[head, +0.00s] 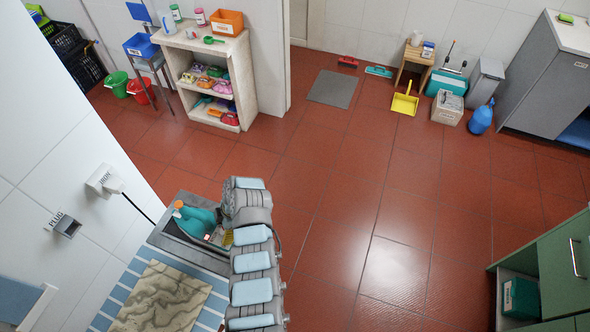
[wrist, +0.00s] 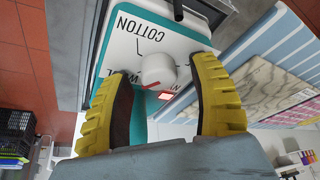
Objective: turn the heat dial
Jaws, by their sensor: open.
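A teal iron (head: 195,218) rests on a grey surface beside the striped board in the head view. In the wrist view its white dial plate (wrist: 128,48) reads COTTON, with other lettering partly covered. The round white heat dial (wrist: 158,72) has a red pointer at its lower edge, directed toward the picture's lower left. A small red light (wrist: 164,95) shows just below it. My gripper (wrist: 163,70) is open, its yellow ribbed fingers on either side of the dial, with visible gaps to it. In the head view my arm partly hides the iron.
A striped board (head: 105,309) with wrinkled patterned cloth (head: 162,298) lies in front of the iron. A dark cord runs from the iron area to a white wall plug (head: 105,182).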

